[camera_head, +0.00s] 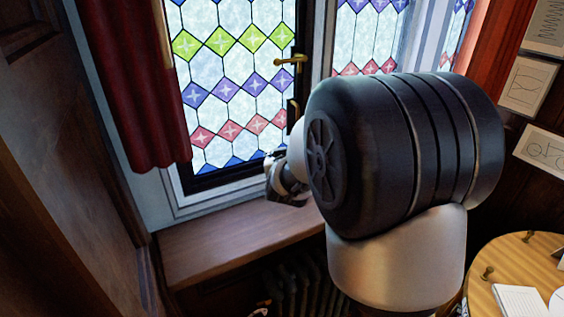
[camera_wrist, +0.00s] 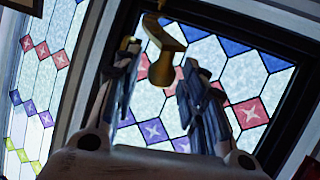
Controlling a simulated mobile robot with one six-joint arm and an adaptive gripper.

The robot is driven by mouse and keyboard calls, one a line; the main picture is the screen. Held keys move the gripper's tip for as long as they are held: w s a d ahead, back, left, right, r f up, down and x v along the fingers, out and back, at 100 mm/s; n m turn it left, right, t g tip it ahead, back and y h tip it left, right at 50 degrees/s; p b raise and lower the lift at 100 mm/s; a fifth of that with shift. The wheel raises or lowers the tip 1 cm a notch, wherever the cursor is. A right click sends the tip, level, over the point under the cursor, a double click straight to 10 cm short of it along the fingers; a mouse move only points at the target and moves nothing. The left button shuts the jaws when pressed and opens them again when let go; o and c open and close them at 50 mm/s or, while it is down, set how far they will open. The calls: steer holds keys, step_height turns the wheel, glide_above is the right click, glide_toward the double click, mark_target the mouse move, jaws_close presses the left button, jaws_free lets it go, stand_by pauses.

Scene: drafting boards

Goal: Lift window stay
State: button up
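The brass window stay (camera_wrist: 166,42) shows in the wrist view near the top centre, against the lower leaded panes. It has a bent bar and a rounded end. My gripper (camera_wrist: 159,64) is open, one finger on each side of the stay's rounded end. A small brass knob (camera_wrist: 130,43) shows at the tip of the left finger. I cannot tell whether either finger touches the brass. In the head view my gripper (camera_head: 277,178) is by the lower right of the window, and my arm hides most of the area around the stay.
The leaded window (camera_head: 228,90) has a brass handle (camera_head: 292,60) on its right frame. A wooden sill (camera_head: 225,248) lies below, bare. A red curtain (camera_head: 130,90) hangs at left. A round wooden table (camera_head: 495,265) with papers is at lower right.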

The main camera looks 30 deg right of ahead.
steer(key=v, duration=1.1)
steer(key=shift+s, duration=0.15)
steer(key=shift+a, duration=0.1)
steer(key=s+a+f+n+g+y+b, duration=0.25)
steer(key=s+a+f+y+b, duration=0.25)
steer(key=s+a+f+b, duration=0.6)
steer(key=s+a+f+g+b, duration=0.1)
steer(key=s+f+g+b, duration=0.4)
steer(key=s+f+b, duration=0.4)
steer(key=s+f, duration=0.3)
steer(key=s, duration=0.4)
steer(key=shift+s+f, duration=0.25)
steer(key=shift+f, duration=0.15)
